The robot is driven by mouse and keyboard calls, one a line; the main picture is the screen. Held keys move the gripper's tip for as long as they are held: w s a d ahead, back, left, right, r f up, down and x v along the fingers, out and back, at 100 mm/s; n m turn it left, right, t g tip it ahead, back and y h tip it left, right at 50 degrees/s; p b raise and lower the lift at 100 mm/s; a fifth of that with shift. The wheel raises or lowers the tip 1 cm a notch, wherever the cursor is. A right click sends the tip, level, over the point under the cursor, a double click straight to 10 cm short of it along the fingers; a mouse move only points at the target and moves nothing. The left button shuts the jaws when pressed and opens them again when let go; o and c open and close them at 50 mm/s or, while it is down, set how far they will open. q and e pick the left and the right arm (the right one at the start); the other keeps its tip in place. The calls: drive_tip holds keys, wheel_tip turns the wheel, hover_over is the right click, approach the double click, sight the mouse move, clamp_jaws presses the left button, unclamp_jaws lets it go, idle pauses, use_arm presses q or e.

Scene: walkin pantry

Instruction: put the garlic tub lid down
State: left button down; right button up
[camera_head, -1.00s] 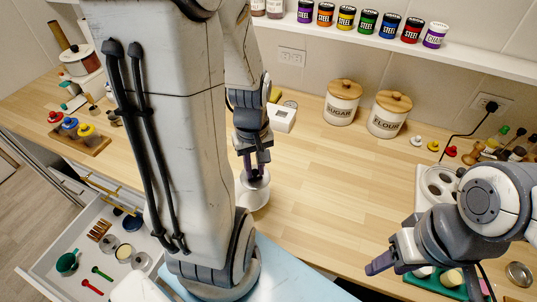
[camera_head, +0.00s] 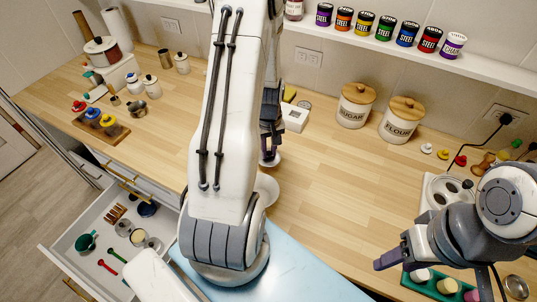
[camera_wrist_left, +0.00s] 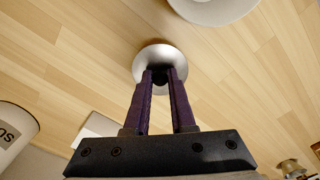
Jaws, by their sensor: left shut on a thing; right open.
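The garlic tub lid (camera_wrist_left: 150,57) is a round, shiny pale disc with a dark knob, low over the wooden counter. My left gripper (camera_wrist_left: 161,77) is shut on its knob with purple fingers. In the head view the left gripper (camera_head: 269,155) holds the lid (camera_head: 274,161) just behind a white tub (camera_head: 267,189). I cannot tell whether the lid touches the counter. The white tub (camera_wrist_left: 213,6) shows partly at the top of the wrist view, apart from the lid. My right gripper (camera_head: 388,261) is open and empty at the lower right.
SUGAR (camera_head: 354,107) and FLOUR (camera_head: 401,122) canisters stand at the back right. A small white box (camera_head: 293,117) is behind the lid. An open drawer (camera_head: 75,225) holds utensils at lower left. The middle counter (camera_head: 330,180) is clear.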

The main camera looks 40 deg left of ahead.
sight(269, 153)
use_arm(q)
wheel_tip(269, 153, down, 3)
drive_tip(key=shift+f+p, duration=0.1)
drive_tip(key=shift+p, duration=0.3)
drive_tip(key=shift+f, duration=0.1)
drive_tip(key=shift+f, duration=0.2)
drive_tip(key=c, duration=0.8)
unclamp_jaws()
drive_tip(key=shift+o, duration=0.2)
drive_tip(key=shift+r, duration=0.1)
